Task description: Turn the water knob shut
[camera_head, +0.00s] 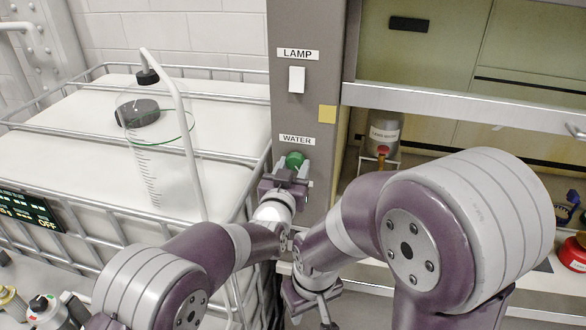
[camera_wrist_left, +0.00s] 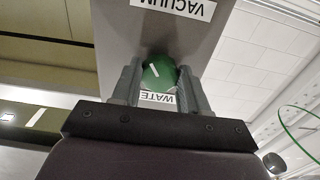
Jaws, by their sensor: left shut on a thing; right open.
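The green water knob (camera_head: 294,160) is on the grey panel (camera_head: 306,60), just below the WATER label (camera_head: 297,141). My left gripper (camera_head: 290,172) is at the knob and shut on it. In the left wrist view the knob (camera_wrist_left: 159,73) sits between the two grey fingers of my left gripper (camera_wrist_left: 155,82), with a short white mark on its face pointing up and to the left. Part of the knob is hidden behind the gripper. My right gripper (camera_head: 312,305) is low in the head view, below the panel, open and away from the knob.
A white lamp switch (camera_head: 296,80) is above the knob. A clear graduated cylinder (camera_head: 160,150) with a bent white tube stands at the left by metal rails. At the right, a bottle (camera_head: 384,132) stands in the open hood under a raised sash (camera_head: 450,105).

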